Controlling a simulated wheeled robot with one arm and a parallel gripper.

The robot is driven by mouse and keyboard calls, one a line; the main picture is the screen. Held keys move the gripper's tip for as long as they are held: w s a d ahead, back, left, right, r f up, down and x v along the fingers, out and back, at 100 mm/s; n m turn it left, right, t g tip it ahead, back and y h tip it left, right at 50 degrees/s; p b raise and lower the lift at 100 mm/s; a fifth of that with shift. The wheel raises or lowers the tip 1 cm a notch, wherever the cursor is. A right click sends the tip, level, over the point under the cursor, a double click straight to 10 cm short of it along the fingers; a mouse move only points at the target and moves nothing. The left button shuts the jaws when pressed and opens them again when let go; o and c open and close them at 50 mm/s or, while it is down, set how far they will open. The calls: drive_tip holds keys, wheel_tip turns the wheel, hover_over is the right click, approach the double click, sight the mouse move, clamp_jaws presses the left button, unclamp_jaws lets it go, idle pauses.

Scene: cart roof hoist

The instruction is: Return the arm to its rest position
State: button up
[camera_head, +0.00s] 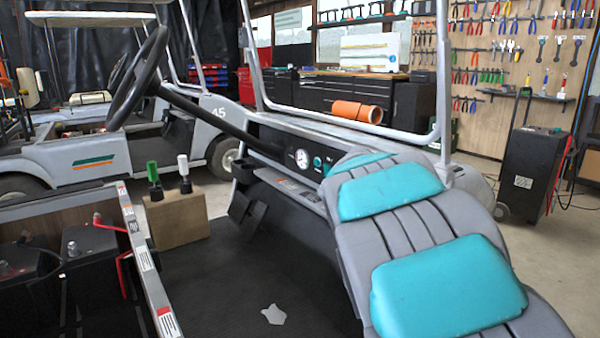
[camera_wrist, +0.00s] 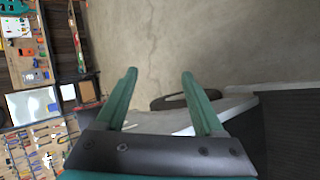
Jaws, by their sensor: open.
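My arm (camera_head: 430,235), grey with teal panels, reaches from the lower right of the head view up toward the dashboard (camera_head: 300,155) of the near cart. Its far end is bent away, and my gripper is hidden behind it there. In the wrist view my gripper (camera_wrist: 160,73) shows two green fingers standing apart with nothing between them. Beyond the fingers lies bare concrete floor (camera_wrist: 215,40). A grey and black cart part (camera_wrist: 245,110) lies to the right of the fingers, with a dark tyre (camera_wrist: 180,101) showing between and behind them.
The steering wheel (camera_head: 137,80) and its black column cross above the cart floor. An open battery bay (camera_head: 60,265) is at left. A windscreen frame (camera_head: 265,75) rises beyond the dashboard. A black charger cabinet (camera_head: 530,170) stands right.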

drive_tip(key=s+a+f+y, duration=0.3)
drive_tip(key=s+a+f, duration=0.1)
drive_tip(key=s, duration=0.6)
drive_tip(key=s+a+f+g+y, duration=0.1)
drive_tip(key=s+a+f+y, duration=0.2)
drive_tip(key=s+a, duration=0.4)
drive_tip(key=s+a+f+m+y, duration=0.1)
drive_tip(key=s+a+f+y, duration=0.3)
drive_tip(key=s, duration=0.9)
drive_tip(key=shift+s+a+f+g, duration=0.15)
drive_tip(key=shift+a+f+g, duration=0.2)
drive_tip(key=shift+a, duration=0.45)
idle(0.8)
